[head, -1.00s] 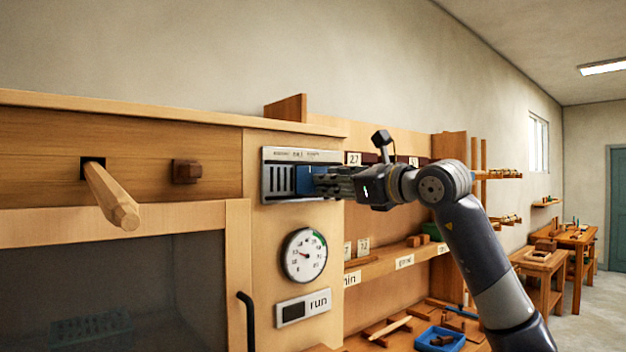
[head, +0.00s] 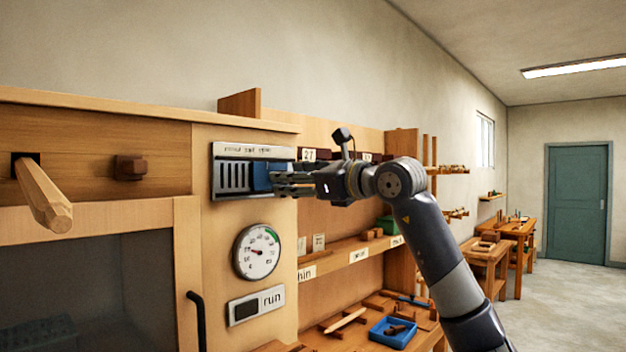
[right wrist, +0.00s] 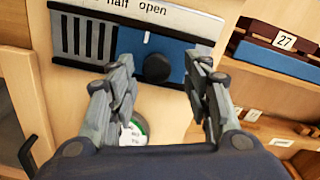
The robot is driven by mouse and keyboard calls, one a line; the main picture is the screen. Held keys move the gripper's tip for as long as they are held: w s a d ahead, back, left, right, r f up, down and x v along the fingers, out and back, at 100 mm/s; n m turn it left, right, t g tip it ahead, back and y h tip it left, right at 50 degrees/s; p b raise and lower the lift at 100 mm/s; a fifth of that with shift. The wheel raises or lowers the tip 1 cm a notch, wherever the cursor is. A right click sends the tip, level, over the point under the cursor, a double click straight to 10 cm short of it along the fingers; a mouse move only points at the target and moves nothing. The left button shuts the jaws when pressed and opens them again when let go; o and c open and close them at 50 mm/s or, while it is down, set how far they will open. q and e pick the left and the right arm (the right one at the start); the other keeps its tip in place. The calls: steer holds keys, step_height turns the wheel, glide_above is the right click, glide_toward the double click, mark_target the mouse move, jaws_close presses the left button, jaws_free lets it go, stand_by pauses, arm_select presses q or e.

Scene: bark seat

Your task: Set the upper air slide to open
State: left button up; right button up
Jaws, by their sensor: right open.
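The upper air slide is a blue plate (head: 261,177) in a silver slotted frame (head: 222,152) on the wooden front. In the right wrist view the blue slide (right wrist: 134,42) has a dark round knob (right wrist: 157,68). Uncovered slots show to its left. The label above it is cut off, with "half" and "open" readable. My right gripper (head: 288,184) is at the slide from the right. In the wrist view its fingers (right wrist: 161,72) are apart, one on each side of the knob, with visible gaps. My left gripper is out of view.
A round gauge (head: 256,252) and a "run" plate (head: 257,304) sit below the slide. A wooden handle (head: 43,195) sticks out at the left, and a black handle (head: 197,320) stands lower down. Shelves (head: 340,254) with a "27" tag and a blue tray (head: 393,332) are to the right.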

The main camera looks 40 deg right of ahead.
steer(key=s+d, duration=0.1)
steer(key=s, duration=1)
steer(key=shift+s+d, duration=0.15)
steer(key=shift+d, duration=0.05)
